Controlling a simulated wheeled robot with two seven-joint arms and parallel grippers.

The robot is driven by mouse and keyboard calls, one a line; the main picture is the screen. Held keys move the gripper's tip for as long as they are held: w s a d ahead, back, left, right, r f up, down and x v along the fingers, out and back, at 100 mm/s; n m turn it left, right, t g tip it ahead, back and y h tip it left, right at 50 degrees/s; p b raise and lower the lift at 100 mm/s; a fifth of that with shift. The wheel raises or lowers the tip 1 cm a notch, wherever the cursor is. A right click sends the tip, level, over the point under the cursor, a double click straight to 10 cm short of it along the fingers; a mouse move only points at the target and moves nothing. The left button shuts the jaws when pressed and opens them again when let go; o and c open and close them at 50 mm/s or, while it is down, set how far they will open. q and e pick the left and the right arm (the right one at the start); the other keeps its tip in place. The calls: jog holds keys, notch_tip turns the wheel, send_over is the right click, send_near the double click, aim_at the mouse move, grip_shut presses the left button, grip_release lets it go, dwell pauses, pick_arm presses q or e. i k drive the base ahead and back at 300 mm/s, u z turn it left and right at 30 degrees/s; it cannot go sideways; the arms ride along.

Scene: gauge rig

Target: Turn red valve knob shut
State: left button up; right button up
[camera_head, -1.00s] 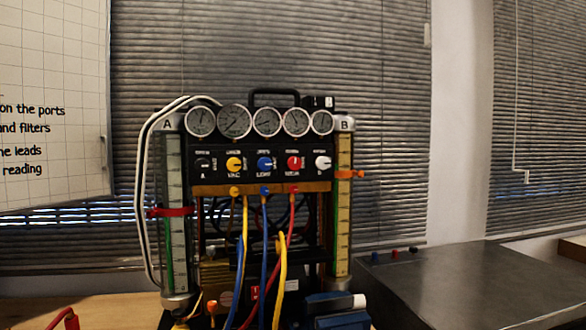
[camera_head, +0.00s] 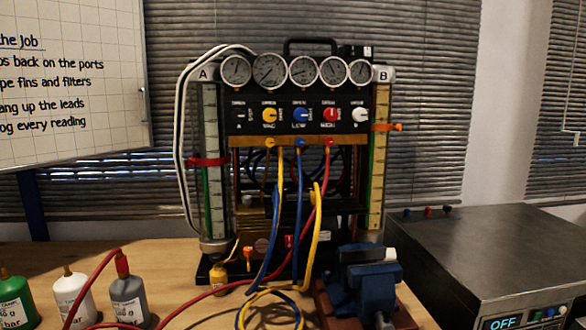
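The red valve knob (camera_head: 331,115) sits on the black panel of the gauge rig (camera_head: 240,122), between the blue knob (camera_head: 301,115) and the white knob (camera_head: 360,115). A pale pointer mark shows on it, too small to read exactly. A yellow knob (camera_head: 269,115) and a black knob (camera_head: 238,115) are further left in the same row. Several round gauges (camera_head: 303,72) stand above the knobs. A red hose (camera_head: 322,180) hangs from the port below the red knob. Neither of my grippers is in view.
A blue vise (camera_head: 365,280) stands on the wooden table (camera_head: 75,252) before the rig. Green, white and grey bottles (camera_head: 128,295) stand front left. Loose hoses (camera_head: 270,292) lie in front. A grey machine (camera_head: 470,255) marked OFF is at right.

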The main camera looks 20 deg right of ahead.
aim_at(331, 115)
jog(key=z, duration=1.2)
jog(key=k, duration=0.2)
jog(key=u, duration=0.4)
